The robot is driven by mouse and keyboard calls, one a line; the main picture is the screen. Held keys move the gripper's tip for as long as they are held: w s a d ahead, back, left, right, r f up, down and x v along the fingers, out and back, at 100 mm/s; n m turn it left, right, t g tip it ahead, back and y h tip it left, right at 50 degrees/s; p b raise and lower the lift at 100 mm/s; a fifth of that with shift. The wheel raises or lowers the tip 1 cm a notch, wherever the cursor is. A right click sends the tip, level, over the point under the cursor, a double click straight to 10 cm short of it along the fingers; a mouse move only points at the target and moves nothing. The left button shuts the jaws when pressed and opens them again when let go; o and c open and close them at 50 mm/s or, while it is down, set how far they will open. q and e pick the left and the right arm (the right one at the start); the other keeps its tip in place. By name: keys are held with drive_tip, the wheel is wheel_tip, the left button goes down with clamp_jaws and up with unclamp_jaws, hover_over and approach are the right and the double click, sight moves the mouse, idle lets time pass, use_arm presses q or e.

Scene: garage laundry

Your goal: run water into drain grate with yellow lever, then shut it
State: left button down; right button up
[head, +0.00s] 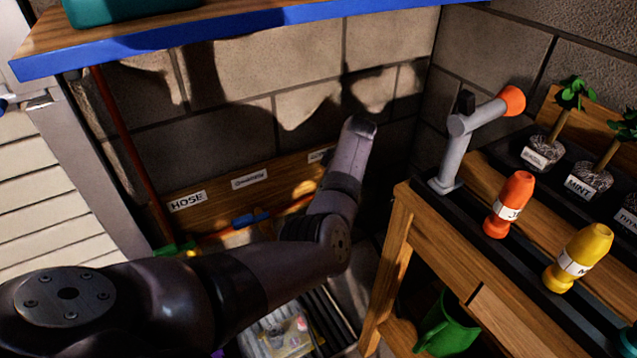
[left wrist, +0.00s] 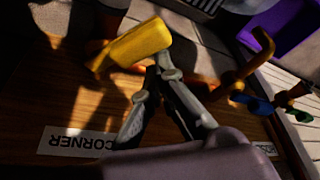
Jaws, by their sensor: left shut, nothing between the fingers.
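In the left wrist view, a yellow lever (left wrist: 140,43) stands out from a wooden board with an upside-down CORNER label. My left gripper (left wrist: 158,75) is shut and empty, with its fingertips close to the lever's lower right side; I cannot tell whether they touch. In the head view my left arm hides this gripper and most of the valve area. A dark slatted grate (head: 322,320) shows low on the floor behind my arm. I see no running water in the visible parts. My right gripper is not in view.
An orange-brown pipe (left wrist: 254,62) and a blue lever (left wrist: 257,104) are near the gripper. A purple bin (left wrist: 282,28) stands beyond. At right, a wooden bench (head: 401,235) holds plants, an orange bottle (head: 509,205) and a yellow bottle (head: 579,256). A blue-edged shelf (head: 250,34) hangs above.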

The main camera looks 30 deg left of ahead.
use_arm(q)
drive_tip(key=shift+w+d+p, duration=0.15)
drive_tip(key=shift+d+p, duration=0.3)
drive_tip(key=shift+d, duration=0.4)
drive_tip(key=shift+w+d, duration=0.15)
drive_tip(key=shift+d, duration=0.2)
drive_tip(key=shift+w+d, duration=0.15)
drive_tip(key=shift+d, duration=0.15)
drive_tip(key=shift+w+d, duration=0.2)
drive_tip(key=shift+d, duration=0.05)
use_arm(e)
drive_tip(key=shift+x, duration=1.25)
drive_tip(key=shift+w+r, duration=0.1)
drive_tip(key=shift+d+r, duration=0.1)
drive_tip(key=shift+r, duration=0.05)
